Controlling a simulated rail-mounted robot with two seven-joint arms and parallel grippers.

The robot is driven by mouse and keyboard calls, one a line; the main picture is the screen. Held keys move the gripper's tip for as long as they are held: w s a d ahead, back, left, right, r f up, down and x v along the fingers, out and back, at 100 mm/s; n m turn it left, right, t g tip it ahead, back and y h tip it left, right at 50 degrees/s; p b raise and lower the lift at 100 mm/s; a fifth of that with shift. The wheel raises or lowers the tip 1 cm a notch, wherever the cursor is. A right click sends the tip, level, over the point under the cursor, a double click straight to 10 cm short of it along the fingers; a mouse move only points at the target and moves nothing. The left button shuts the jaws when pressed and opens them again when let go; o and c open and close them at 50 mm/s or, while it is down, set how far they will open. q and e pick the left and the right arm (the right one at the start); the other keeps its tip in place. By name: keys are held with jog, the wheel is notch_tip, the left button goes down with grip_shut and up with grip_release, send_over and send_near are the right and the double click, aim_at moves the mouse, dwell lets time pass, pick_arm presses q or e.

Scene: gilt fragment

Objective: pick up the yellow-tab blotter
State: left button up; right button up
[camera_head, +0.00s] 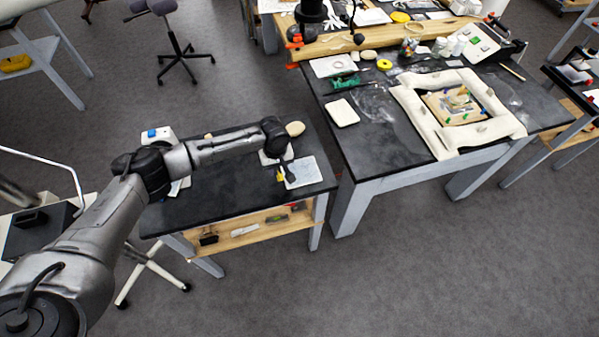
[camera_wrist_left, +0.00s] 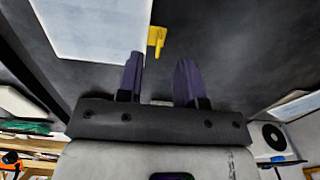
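The yellow-tab blotter (camera_head: 304,172) is a pale flat rectangle on the small dark-topped table, near its right end. Its yellow tab (camera_head: 279,176) sticks out on the left side. In the left wrist view the pale blotter (camera_wrist_left: 92,28) is at the upper left, with the yellow tab (camera_wrist_left: 157,38) beyond the fingers. My left gripper (camera_head: 287,178) is over the blotter's tab side. In the wrist view its two purple fingers (camera_wrist_left: 159,62) are apart with nothing between them, and the tab lies just past their tips. My right gripper is not in view.
The small table's dark top (camera_head: 235,203) has clear room in front. Another pale pad lies behind the gripper, partly hidden, near a beige rounded object (camera_head: 295,128). A larger table at right holds a padded frame (camera_head: 425,118) and a white pad (camera_head: 342,113); a gap separates the tables.

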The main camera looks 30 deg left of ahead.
aim_at(279, 174)
pick_arm(q)
jog(key=shift+d+f, duration=0.1)
jog(key=shift+f, duration=2.05)
jog(key=shift+c, duration=0.2)
grip_shut()
